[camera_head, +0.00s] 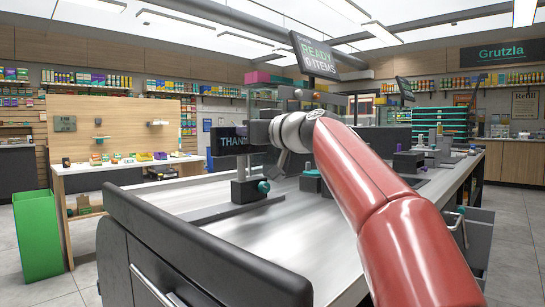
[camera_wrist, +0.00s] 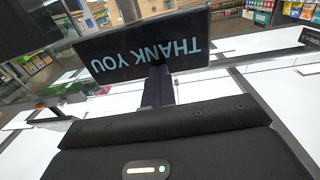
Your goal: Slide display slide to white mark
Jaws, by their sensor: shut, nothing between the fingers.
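The display slide is a dark sign on a post, showing part of "THANK YOU" (camera_head: 230,140) in the head view. Its dark base block (camera_head: 243,190) with a teal knob (camera_head: 263,187) sits on a low rail (camera_head: 222,212) on the counter. I cannot make out a white mark.
The grey counter (camera_head: 215,240) has a raised black front edge (camera_head: 200,245). A screen reading "READY 0 ITEMS" (camera_head: 315,55) hangs above. Further devices (camera_head: 408,162) stand at right. A wooden candy stand (camera_head: 115,130) and green bin (camera_head: 38,235) are at left. The counter's middle is mostly clear.

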